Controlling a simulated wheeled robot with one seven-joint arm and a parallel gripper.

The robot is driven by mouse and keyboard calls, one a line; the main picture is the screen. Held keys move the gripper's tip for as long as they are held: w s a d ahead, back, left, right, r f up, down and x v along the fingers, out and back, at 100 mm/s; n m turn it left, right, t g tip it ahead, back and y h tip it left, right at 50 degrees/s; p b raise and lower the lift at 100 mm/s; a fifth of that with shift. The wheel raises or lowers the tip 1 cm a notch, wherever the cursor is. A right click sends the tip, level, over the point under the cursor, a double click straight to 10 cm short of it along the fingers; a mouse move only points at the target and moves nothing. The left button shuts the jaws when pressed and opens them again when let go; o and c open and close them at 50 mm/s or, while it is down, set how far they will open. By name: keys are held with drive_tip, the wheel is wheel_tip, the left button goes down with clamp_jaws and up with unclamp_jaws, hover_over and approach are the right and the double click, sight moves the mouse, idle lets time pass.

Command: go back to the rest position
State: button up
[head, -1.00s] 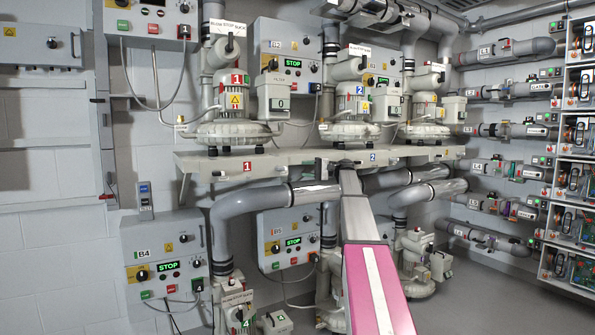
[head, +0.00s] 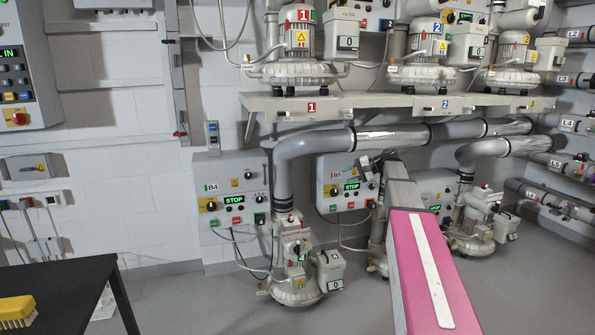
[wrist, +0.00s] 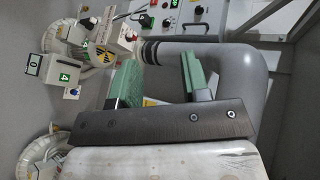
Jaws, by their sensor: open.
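My gripper (wrist: 158,78) is open, with its two green fingers apart and nothing between them in the wrist view. A grey pipe bend lies behind the fingers there; I cannot tell the exact gap. In the head view my gripper (head: 369,166) is at the far end of my pink and grey arm, in front of the B5 control box (head: 335,185), below the shelf. The arm hides part of that box and of the blower behind it.
The shelf (head: 380,103) carries several blowers, with a large pipe (head: 320,143) under it. Blower 4 (head: 295,265) stands on the floor, left of my arm. A black table (head: 75,300) with a yellow brush (head: 16,312) is at lower left.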

drive_tip(key=s+a+f+g+h, duration=0.1)
drive_tip(key=s+a+f+h, duration=0.1)
drive_tip(key=s+f, duration=0.4)
drive_tip(key=s+a+f+h, duration=0.25)
drive_tip(key=s+f, duration=0.25)
drive_tip(key=f, duration=0.4)
drive_tip(key=s+f+n+g+h, duration=0.1)
drive_tip(key=s+f+h, duration=0.3)
drive_tip(key=s+f, duration=0.4)
drive_tip(key=s+f+n+h, duration=0.2)
drive_tip(key=s+f+h, duration=0.2)
drive_tip(key=s+f, duration=0.4)
drive_tip(key=s, duration=0.6)
drive_tip(key=shift+s+d+f+n+g, duration=0.2)
drive_tip(key=shift+s+f+n+g, duration=0.15)
drive_tip(key=shift+n+g, duration=0.05)
